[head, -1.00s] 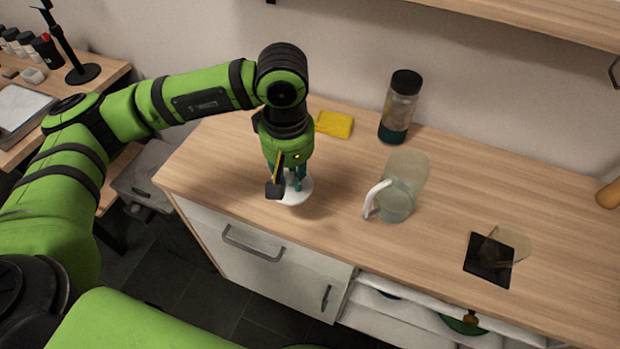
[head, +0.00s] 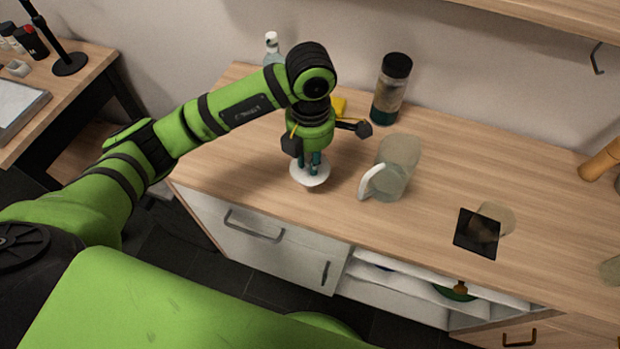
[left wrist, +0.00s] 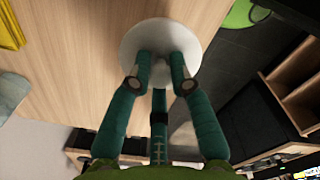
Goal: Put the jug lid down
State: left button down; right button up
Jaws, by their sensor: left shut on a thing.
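The jug lid (head: 309,174) is a white round disc near the front edge of the wooden counter, left of the jug. My left gripper (head: 311,164) points down and is shut on the lid's knob. In the left wrist view, the teal fingers (left wrist: 160,80) close around the middle of the white lid (left wrist: 150,32). A dark patch shows just under the lid; I cannot tell whether it touches the counter. The clear jug (head: 398,160) with a white handle stands upright to the right, apart from the lid. My right gripper is not in view.
A dark-lidded jar (head: 392,88) stands at the back. A yellow item (head: 339,105) lies behind my gripper, and a bottle (head: 272,47) stands behind my arm. A black square (head: 476,233) lies right of the jug. The counter (head: 350,215) is clear in front of the jug.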

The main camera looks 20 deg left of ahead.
aim_at(309, 169)
pick_arm(q)
notch_tip(309, 169, down, 4)
jog(key=shift+a+r+p, duration=0.1)
jog(key=shift+r+p, duration=0.05)
jog(key=shift+p, duration=0.25)
notch_tip(309, 169, down, 3)
jog(key=shift+f+p, duration=0.1)
jog(key=shift+p, duration=0.35)
jog(key=shift+f, duration=0.3)
jog(key=shift+f, duration=0.2)
jog(key=c, duration=1.1)
grip_release()
